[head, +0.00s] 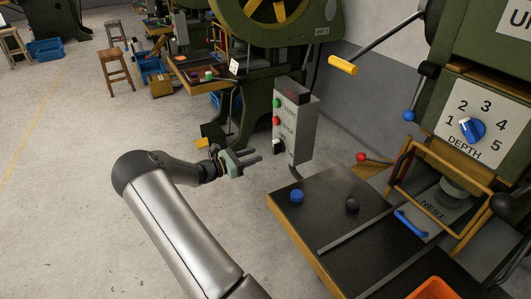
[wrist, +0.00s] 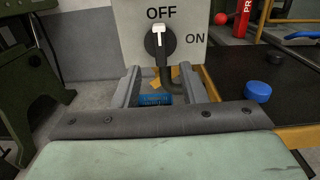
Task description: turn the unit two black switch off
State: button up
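The black switch (wrist: 160,44) is a round black knob with a white pointer on a grey control box (wrist: 193,12). Its pointer is up at the OFF mark; ON is to the right. In the head view the switch (head: 279,147) is low on the grey box (head: 303,130), below a green and a red button. My gripper (head: 253,156) is in front of the box, level with the switch. In the wrist view my gripper (wrist: 160,80) is open and empty, its two fingers apart and just below the knob. I cannot tell whether they touch the box.
A dark table (head: 335,215) with a blue cap (head: 297,195) and a black cap (head: 352,206) is at right. A press with a depth dial (head: 472,130) stands behind it. A yellow-handled lever (head: 343,65) juts out above.

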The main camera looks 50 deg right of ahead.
jog(key=v, duration=0.9)
jog(key=shift+b, duration=0.3)
jog(key=shift+s+a, duration=0.1)
